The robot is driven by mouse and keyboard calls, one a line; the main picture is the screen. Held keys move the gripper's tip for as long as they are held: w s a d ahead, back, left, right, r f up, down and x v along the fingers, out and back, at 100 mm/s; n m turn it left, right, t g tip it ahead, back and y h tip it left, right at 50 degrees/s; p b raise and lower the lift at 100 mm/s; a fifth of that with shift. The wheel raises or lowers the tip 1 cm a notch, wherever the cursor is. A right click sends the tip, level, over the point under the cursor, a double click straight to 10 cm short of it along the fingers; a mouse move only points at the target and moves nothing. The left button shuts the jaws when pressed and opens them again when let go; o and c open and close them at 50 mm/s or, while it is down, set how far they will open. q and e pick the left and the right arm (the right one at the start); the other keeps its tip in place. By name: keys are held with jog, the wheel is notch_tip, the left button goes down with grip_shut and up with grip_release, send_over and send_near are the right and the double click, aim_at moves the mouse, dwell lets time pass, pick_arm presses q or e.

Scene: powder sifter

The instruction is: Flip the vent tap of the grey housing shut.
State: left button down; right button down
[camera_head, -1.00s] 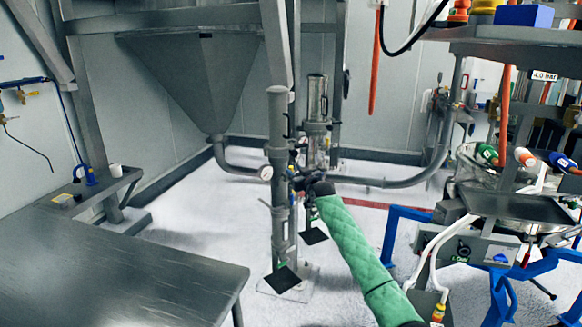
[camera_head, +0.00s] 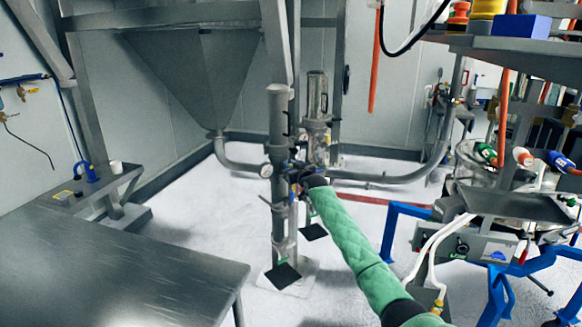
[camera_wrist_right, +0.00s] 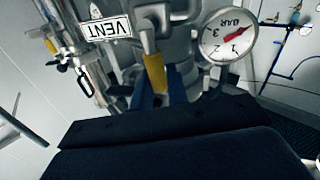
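The grey housing (camera_head: 279,125) is a tall upright column in the middle of the head view, with a round pressure gauge (camera_head: 266,171) on its left side. In the right wrist view, a white VENT label (camera_wrist_right: 103,28) hangs beside a metal pipe, and the gauge (camera_wrist_right: 229,36) is to the right. The vent tap's yellow handle (camera_wrist_right: 155,73) points down between them. My right gripper (camera_wrist_right: 161,95) has two bluish fingers apart, one on each side of the handle's lower end. I cannot tell whether they touch it. My left gripper is not in view.
A steel table (camera_head: 120,270) fills the lower left. A machine on a blue frame (camera_head: 392,232) stands at the right. White floor lies between.

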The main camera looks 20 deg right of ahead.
jog(key=shift+w+d+m+b, duration=0.1)
jog(key=shift+d+m+b, duration=0.1)
jog(key=shift+m+b, duration=0.25)
jog(key=c, duration=1.5)
grip_release()
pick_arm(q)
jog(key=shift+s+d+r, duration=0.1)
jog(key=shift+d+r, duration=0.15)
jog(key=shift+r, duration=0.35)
pick_arm(e)
jog(key=shift+o, duration=0.2)
